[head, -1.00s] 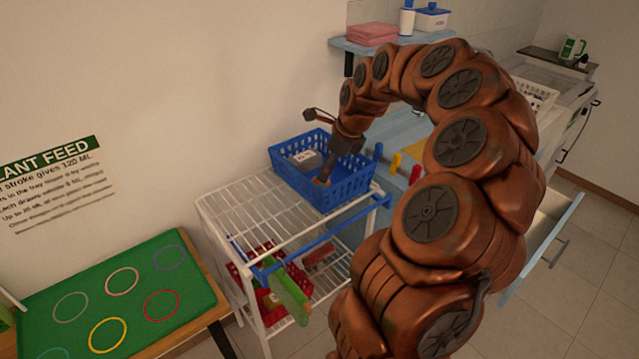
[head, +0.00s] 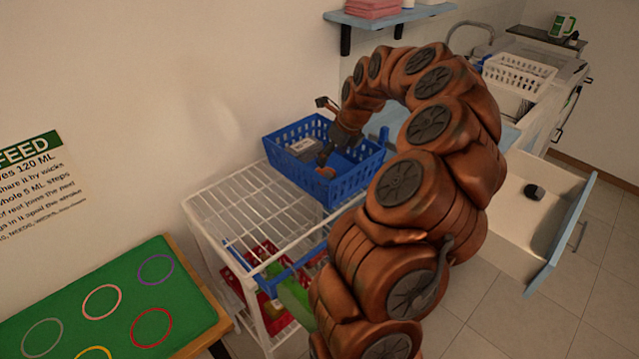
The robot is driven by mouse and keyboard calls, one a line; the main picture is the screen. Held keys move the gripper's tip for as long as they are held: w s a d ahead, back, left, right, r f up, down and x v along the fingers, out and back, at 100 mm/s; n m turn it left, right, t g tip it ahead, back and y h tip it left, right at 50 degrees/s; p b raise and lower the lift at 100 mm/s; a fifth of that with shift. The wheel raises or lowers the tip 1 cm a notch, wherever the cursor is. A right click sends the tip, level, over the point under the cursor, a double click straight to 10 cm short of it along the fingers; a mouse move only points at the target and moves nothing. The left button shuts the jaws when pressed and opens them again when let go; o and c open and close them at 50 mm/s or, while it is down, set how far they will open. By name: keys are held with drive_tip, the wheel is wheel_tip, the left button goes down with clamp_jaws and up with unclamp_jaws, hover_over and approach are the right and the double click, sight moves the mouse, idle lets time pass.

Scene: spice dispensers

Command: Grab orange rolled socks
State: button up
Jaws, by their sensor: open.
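My gripper (head: 325,140) is open and reaches down over the blue basket (head: 345,188) on top of the white wire rack. One finger sits at the back of the basket and the other near its front, inside the rim. A grey item with a pale label (head: 302,146) lies in the left of the basket. My arm and gripper hide part of the basket's inside.
The white wire rack (head: 225,205) has a bare top at left and a red basket (head: 245,290) below. A green board with coloured rings (head: 110,325) is at lower left. An open drawer (head: 530,215) holding a dark item stands at right. A shelf (head: 390,17) is above.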

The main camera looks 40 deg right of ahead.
sight(325, 171)
drive_tip(key=shift+b+x, duration=0.35)
drive_tip(key=shift+x, duration=0.75)
drive_tip(key=shift+s+p+x, duration=0.2)
drive_tip(key=shift+p+x, duration=1.55)
drive_tip(key=shift+x, duration=1.95)
drive_tip(key=shift+f, duration=0.1)
drive_tip(key=shift+c, duration=0.5)
drive_tip(key=c, duration=0.8)
